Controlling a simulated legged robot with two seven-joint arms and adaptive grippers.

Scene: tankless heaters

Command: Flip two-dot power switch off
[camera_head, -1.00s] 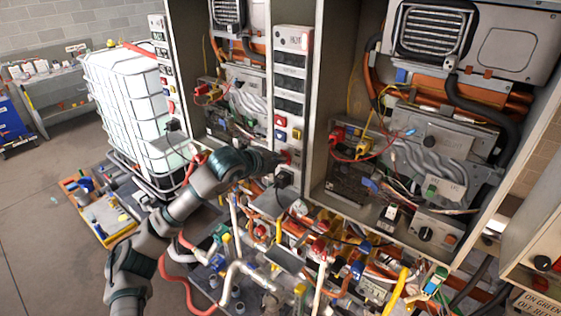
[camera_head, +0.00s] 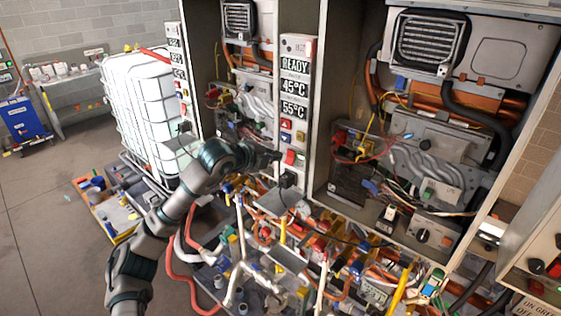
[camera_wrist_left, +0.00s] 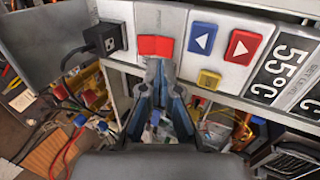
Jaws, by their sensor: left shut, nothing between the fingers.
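A red rocker switch (camera_head: 289,157) sits low on the white control panel (camera_head: 299,60) of the middle cabinet. It also shows in the left wrist view (camera_wrist_left: 155,46), between a black plug and a blue button. I cannot make out two dots on it. My left gripper (camera_head: 275,157) is shut and empty, just left of the switch in the head view. In the left wrist view its fingertips (camera_wrist_left: 160,68) are together just below the red switch; I cannot tell whether they touch it. The panel's display shows READY, 45°C and 55°C. My right gripper is out of view.
Blue (camera_wrist_left: 202,38), red (camera_wrist_left: 242,46) and yellow (camera_wrist_left: 208,80) buttons lie close to the switch. A black plug (camera_head: 290,178) with a cable is below it. Pipes and valves (camera_head: 330,250) crowd the space underneath. Another panel (camera_head: 180,70) stands further left.

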